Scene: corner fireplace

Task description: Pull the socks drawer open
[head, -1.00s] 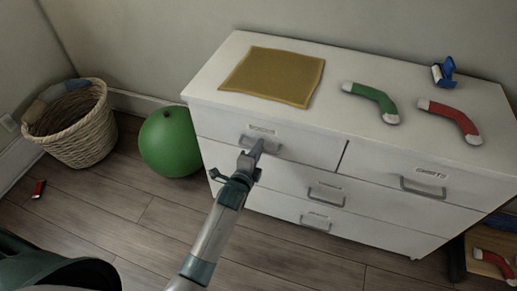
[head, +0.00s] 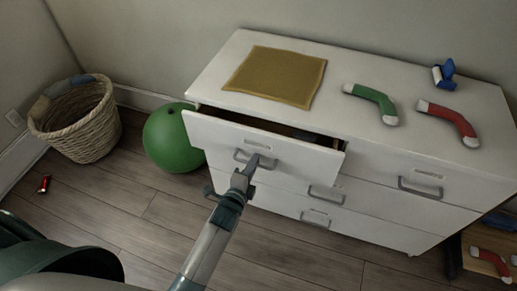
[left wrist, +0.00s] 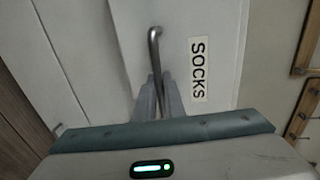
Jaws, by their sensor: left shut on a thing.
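The socks drawer (head: 262,150) is the top left drawer of a white dresser. It stands partly open, with a dark gap behind its front. Its label reads SOCKS (left wrist: 199,69) in the left wrist view. My left gripper (head: 247,166) is shut on the drawer's grey bar handle (head: 240,156); the handle also shows between the fingers in the left wrist view (left wrist: 154,42). The inside of the drawer is mostly hidden in shadow. My right gripper is not in view.
On the dresser top (head: 335,70) lie a mustard cloth (head: 276,76), a green sock (head: 372,101), a red sock (head: 450,121) and a blue item (head: 444,73). A green ball (head: 172,138) and a wicker basket (head: 78,120) stand left of the dresser.

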